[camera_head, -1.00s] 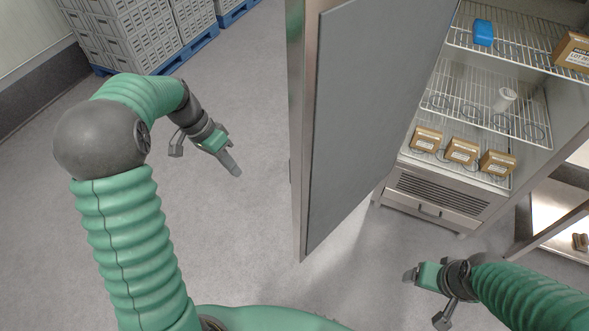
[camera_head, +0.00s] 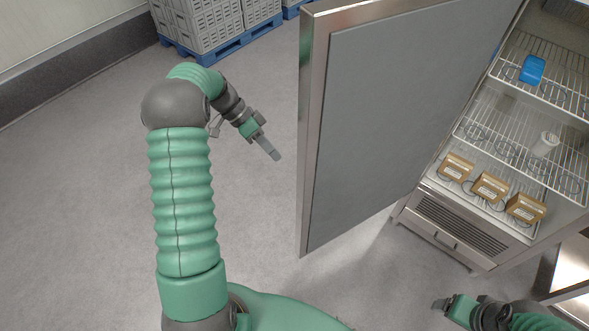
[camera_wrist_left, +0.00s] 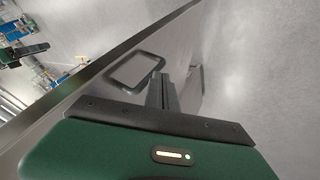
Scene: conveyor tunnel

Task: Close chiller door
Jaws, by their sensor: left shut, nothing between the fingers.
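The chiller door (camera_head: 400,110) stands wide open, its grey inner panel facing me and its metal edge upright at the left. The chiller's interior shows at the right, with wire shelves (camera_head: 515,150). My left gripper (camera_head: 273,151) is shut and empty, on the outer side of the door, left of its edge with a small gap in the head view. In the left wrist view the shut fingers (camera_wrist_left: 163,92) point toward a metal surface with a dark rectangular frame (camera_wrist_left: 135,70), which looks like the door's outer face. Contact cannot be told. My right gripper (camera_head: 442,304) is low, in front of the chiller.
Several brown boxes (camera_head: 490,187), a white cup-like item (camera_head: 544,145) and a blue item (camera_head: 532,70) sit on the shelves. Grey crates on a blue pallet (camera_head: 220,50) stand at the back left. The floor (camera_head: 80,180) at the left is clear.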

